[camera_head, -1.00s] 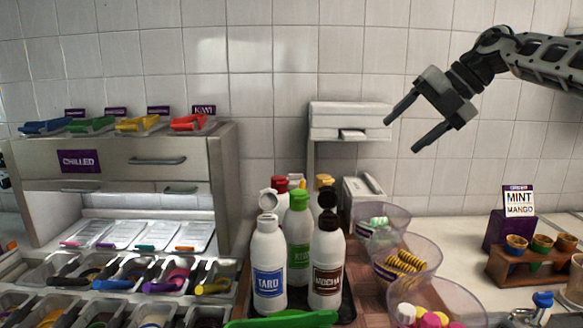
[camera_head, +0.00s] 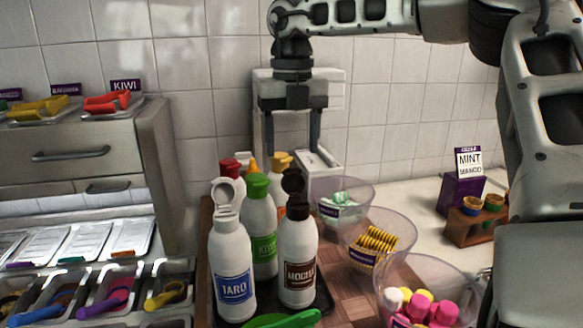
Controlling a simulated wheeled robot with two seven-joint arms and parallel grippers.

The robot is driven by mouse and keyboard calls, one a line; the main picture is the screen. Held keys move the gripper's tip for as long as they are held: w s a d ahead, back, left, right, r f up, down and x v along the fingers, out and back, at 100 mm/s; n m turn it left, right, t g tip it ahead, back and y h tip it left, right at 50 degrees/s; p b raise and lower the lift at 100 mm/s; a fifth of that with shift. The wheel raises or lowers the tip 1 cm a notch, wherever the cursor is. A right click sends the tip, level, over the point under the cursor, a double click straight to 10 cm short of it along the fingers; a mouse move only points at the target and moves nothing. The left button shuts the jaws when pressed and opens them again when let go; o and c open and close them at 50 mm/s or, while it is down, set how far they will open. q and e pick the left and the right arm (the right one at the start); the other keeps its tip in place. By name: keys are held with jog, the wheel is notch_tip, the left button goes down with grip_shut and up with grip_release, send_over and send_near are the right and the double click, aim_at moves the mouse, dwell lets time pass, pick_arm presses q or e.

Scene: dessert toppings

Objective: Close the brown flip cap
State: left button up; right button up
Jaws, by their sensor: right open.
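The mocha bottle (camera_head: 299,262) stands upright, white with a brown label, at the front right of a group of bottles. Its brown flip cap (camera_head: 294,190) stands open, with the lid raised above the neck. My right gripper (camera_head: 292,152) is above and behind this bottle, pointing down. Its two fingers are apart and empty, and they do not appear to touch the cap. The white taro bottle (camera_head: 232,264) stands to the left with its white cap open. The green-capped kiwi bottle (camera_head: 261,228) stands behind, between them. My left gripper is not in view.
More bottles with red and yellow caps stand behind, partly hidden. Clear bowls of toppings (camera_head: 391,243) line the right side of the wooden tray (camera_head: 336,262). A white dispenser (camera_head: 331,95) is at the wall. A steel cabinet (camera_head: 78,150) and topping bins are at left.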

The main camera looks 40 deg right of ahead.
aim_at(292, 168)
jog(key=shift+f, duration=2.8)
jog(key=c, duration=1)
